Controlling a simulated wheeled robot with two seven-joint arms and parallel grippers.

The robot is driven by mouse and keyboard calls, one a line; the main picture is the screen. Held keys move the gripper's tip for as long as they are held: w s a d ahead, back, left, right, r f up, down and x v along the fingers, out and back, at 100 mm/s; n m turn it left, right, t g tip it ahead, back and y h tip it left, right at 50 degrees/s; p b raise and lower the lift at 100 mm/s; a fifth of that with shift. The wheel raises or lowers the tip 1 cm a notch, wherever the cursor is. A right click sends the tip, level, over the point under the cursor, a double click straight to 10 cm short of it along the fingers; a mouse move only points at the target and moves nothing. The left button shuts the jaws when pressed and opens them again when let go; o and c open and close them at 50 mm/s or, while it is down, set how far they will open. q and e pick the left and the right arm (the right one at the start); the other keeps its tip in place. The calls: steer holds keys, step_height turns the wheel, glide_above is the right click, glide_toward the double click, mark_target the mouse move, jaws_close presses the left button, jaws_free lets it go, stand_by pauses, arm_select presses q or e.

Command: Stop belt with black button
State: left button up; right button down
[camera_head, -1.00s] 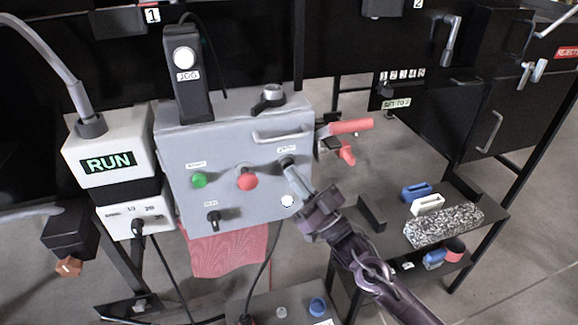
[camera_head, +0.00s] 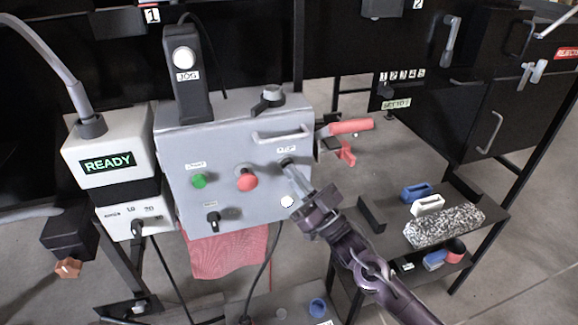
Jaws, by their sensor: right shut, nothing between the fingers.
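A grey control box (camera_head: 225,150) faces me with a green button (camera_head: 199,181), a larger red button (camera_head: 247,179) and a dark selector knob (camera_head: 212,219) on its front. My right gripper (camera_head: 291,170) is shut and empty, its tips at the upper right of the front panel under a small label, where the black button seems to be. The fingers hide most of that spot, and I cannot tell whether they touch it. A display (camera_head: 108,163) left of the box reads READY. My left gripper is not in view.
A handle (camera_head: 282,135) sticks out just above my right gripper. A red clamp handle (camera_head: 350,127) is to the right.

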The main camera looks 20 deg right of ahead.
steer(key=shift+s+p, duration=0.45)
steer(key=shift+s, duration=0.35)
steer(key=s+p, duration=0.2)
steer(key=s, duration=0.3)
steer(key=shift+d+p, duration=0.1)
steer(key=shift+p, duration=0.25)
stand_by(0.3)
